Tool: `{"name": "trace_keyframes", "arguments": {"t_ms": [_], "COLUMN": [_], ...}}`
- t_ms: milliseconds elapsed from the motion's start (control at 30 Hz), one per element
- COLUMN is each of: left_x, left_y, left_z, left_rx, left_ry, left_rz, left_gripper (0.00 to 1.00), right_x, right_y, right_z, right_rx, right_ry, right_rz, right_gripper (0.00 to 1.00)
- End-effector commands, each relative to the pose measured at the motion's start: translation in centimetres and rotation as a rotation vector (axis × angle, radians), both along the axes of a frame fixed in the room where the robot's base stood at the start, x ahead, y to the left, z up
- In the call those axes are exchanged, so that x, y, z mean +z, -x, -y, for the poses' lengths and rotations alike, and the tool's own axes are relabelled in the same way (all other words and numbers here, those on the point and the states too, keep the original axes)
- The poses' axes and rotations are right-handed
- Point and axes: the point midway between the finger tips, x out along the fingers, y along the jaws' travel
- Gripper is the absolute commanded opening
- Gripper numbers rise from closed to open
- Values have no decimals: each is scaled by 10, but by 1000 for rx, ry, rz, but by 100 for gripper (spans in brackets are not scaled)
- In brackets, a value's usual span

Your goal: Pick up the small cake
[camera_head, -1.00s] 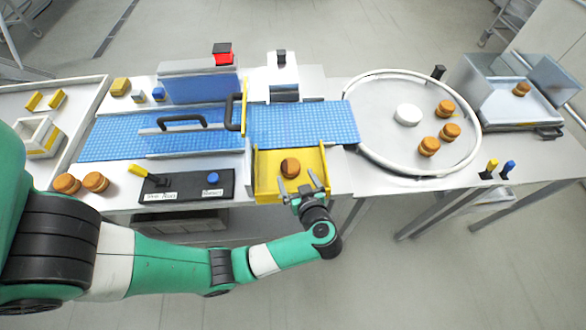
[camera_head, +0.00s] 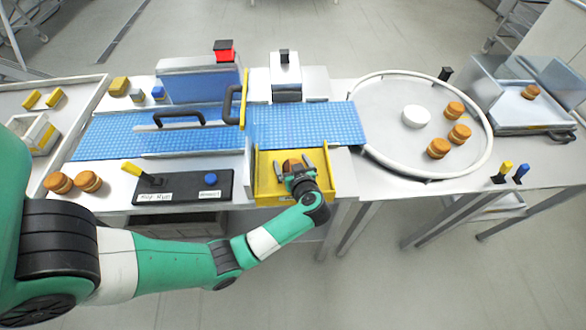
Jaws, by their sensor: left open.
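A small brown round cake (camera_head: 290,165) sits in the yellow tray (camera_head: 322,187) at the front of the conveyor. It is partly hidden by my left gripper (camera_head: 296,172). The gripper is open over the tray, with its fingers at the cake. I cannot tell whether the fingers touch it. My right gripper is not in view.
Two similar cakes (camera_head: 59,183) lie at the left of the table by a black control panel (camera_head: 183,187). Several stand on the round turntable (camera_head: 385,153) with a white disc (camera_head: 416,116). The blue belt (camera_head: 306,125) behind the tray is clear.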

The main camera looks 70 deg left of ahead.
Motion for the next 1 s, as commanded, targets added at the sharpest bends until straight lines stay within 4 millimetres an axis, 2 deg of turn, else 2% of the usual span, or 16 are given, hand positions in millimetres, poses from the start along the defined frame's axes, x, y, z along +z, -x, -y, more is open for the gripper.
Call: {"name": "trace_keyframes", "arguments": {"t_ms": [33, 300, 500, 600, 1000], "left_x": [0, 0, 1, 8, 91], "left_y": [0, 0, 0, 0, 0], "left_z": [0, 0, 1, 0, 0], "left_rx": [0, 0, 0, 0, 1], "left_ry": [0, 0, 0, -1, -1], "left_rz": [0, 0, 0, 1, 2], "left_gripper": [100, 52, 52, 52, 52], "right_x": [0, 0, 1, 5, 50], "right_y": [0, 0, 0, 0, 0], "right_z": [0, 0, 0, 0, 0], "right_rx": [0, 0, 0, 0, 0], "right_ry": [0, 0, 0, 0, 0], "right_rz": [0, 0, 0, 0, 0], "right_gripper": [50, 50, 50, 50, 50]}}
